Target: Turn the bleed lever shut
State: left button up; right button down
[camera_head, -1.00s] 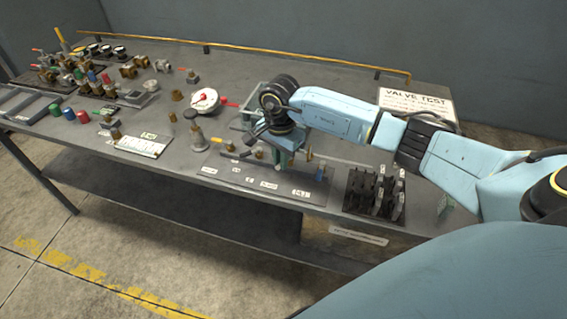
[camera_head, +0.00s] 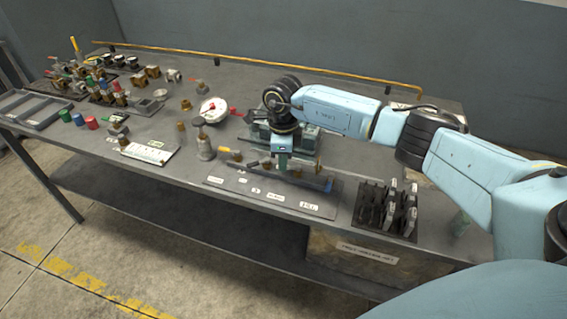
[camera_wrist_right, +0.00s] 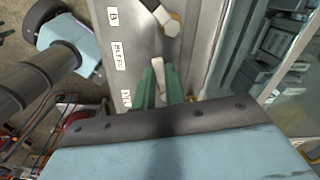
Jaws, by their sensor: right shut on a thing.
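My right gripper (camera_head: 283,163) points down over the valve rig at the front of the bench, its green fingers among brass fittings. In the right wrist view the fingers (camera_wrist_right: 162,88) are shut on a small pale lever (camera_wrist_right: 158,66), beside a label that seems to read BLEED (camera_wrist_right: 119,55). The fingers hide part of the lever, and its exact angle is hard to tell. The rig's labelled base plate (camera_head: 228,192) lies under the gripper. My left gripper is in neither view.
A white dial gauge (camera_head: 212,108) and a brass-topped post (camera_head: 203,140) stand left of the gripper. A black rack (camera_head: 386,232) with several upright pieces is to the right. Several valves and coloured caps crowd the far left. A yellow pipe (camera_head: 250,62) runs along the back.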

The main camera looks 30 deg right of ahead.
jog(key=shift+w+d+m, duration=0.2)
jog(key=shift+m, duration=0.5)
jog(key=shift+w+d+m, duration=0.2)
jog(key=shift+m, duration=0.5)
jog(key=c, duration=1.5)
grip_release()
jog(key=shift+o, duration=0.2)
notch_tip(320, 180, up, 14)
jog(key=shift+f, duration=0.25)
